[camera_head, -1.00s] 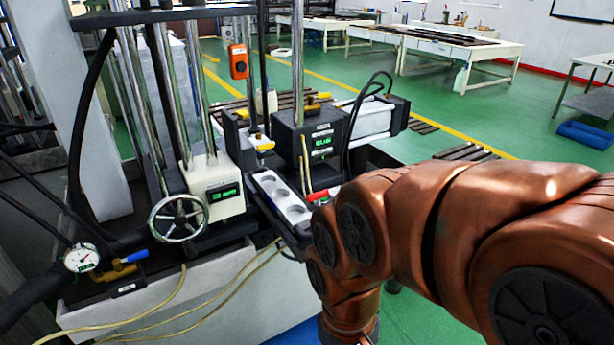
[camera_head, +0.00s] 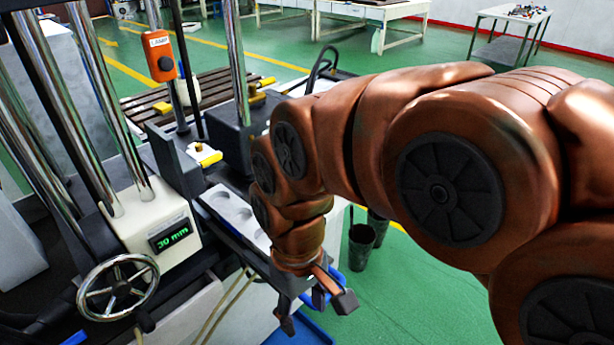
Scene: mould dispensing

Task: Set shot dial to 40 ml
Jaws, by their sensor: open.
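A handwheel (camera_head: 118,287) with metal spokes is on the front of a cream housing, below a display (camera_head: 170,235) that reads 30 mm in green. I see no dial marked in ml. A black box (camera_head: 228,140) on a steel column stands behind my arm. Its front is mostly hidden by my arm. My gripper (camera_head: 316,315) is open and empty, pointing down at the lower middle of the view. It is to the right of the handwheel and apart from it, past the front end of the pale mould plate (camera_head: 236,214).
Steel columns rise at the left. An orange LAMP box (camera_head: 160,56) hangs behind the mould plate, with a yellow-handled part (camera_head: 206,155) below it. Dark buckets (camera_head: 361,246) stand on the green floor at the right. A blue item (camera_head: 300,332) lies below my gripper.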

